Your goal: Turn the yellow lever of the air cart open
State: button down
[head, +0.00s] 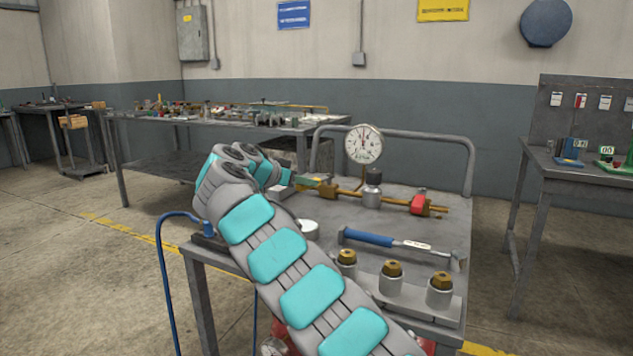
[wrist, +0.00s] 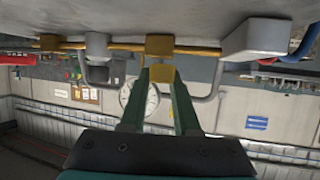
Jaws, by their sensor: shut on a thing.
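The air cart (head: 400,220) is a grey metal cart with a brass pipe (head: 345,190) along its top. My gripper (head: 312,184) reaches the left part of this pipe. In the wrist view, which looks upside down, my gripper (wrist: 161,78) has its two green fingers shut on the small yellow lever (wrist: 161,73). The lever sits at a yellow-brass valve body (wrist: 159,45) on the pipe. In the head view the fingers and my arm mostly hide the lever. I cannot tell its exact angle.
A round gauge (head: 363,144) stands above the pipe, and a red-handled valve (head: 418,203) is at its right. A blue hose (head: 165,270) hangs at the left. A rail (head: 420,133) borders the cart's back.

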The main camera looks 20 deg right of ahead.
jog(key=shift+w+a+r, duration=0.1)
jog(key=c, duration=0.6)
grip_release()
jog(key=shift+c, duration=0.2)
jog(key=v, duration=0.7)
jog(key=shift+s+a+b, duration=0.25)
jog(key=shift+a+b, duration=0.05)
jog(key=shift+b, duration=0.1)
